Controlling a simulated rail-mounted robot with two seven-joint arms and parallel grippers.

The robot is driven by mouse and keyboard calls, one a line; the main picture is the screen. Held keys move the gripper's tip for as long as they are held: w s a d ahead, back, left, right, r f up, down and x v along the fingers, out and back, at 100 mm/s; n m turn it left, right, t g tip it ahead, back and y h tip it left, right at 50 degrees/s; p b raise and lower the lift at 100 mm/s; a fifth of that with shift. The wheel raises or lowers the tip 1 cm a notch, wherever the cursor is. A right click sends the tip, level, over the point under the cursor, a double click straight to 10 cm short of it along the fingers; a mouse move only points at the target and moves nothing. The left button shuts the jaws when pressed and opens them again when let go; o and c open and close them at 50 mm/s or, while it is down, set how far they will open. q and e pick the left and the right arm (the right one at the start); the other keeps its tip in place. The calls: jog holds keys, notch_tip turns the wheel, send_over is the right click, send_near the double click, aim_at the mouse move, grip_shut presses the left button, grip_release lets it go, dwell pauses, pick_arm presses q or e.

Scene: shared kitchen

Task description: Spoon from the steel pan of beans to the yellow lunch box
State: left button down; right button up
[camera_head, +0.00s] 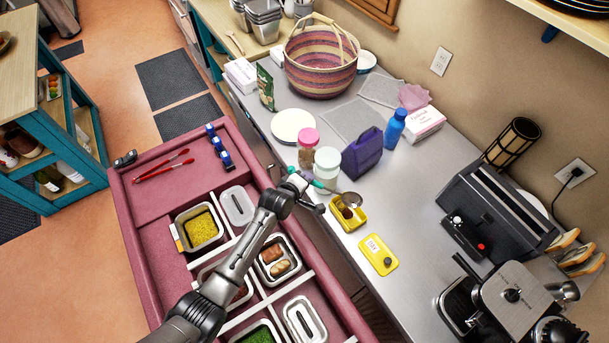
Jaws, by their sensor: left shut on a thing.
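The open yellow lunch box (338,222) stands on the grey counter near its front edge, with something dark inside. My left gripper (312,192) is shut on a spoon with a teal handle (322,186). The spoon's steel bowl (353,199) is over the back part of the lunch box; whether it touches or carries beans is too small to tell. A steel pan with reddish-brown contents, likely the beans (240,293), sits in the pink cart, partly hidden behind my left arm. My right gripper is out of view.
A white-lidded jar (327,166), a pink-lidded jar (308,147) and a purple bag (362,153) stand close to the gripper. The pink cart (148,200) holds several other pans.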

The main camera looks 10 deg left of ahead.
pick_arm(q)
jog(key=shift+w+d+r+n+g+y+p, duration=0.15)
jog(key=shift+r+n+g+y+p, duration=0.45)
jog(key=shift+p, duration=1.3)
jog(key=shift+w+d+r+n+g+y+p, duration=0.15)
jog(key=shift+r+n+g+p, duration=0.4)
jog(key=shift+g+p, duration=0.95)
jog(key=shift+w+r+n+g+y, duration=0.25)
jog(key=shift+r+g+y, duration=0.25)
jog(key=shift+r, duration=0.1)
jog(key=shift+w+r+n+g, duration=0.25)
jog(key=shift+r+n+g, duration=0.15)
jog(key=shift+r+g, duration=0.6)
jog(key=shift+w+r+n+g+y, duration=0.2)
jog(key=shift+r+n+g+y, duration=0.1)
jog(key=shift+g, duration=0.5)
jog(key=shift+r+g, duration=0.25)
jog(key=shift+g, duration=0.15)
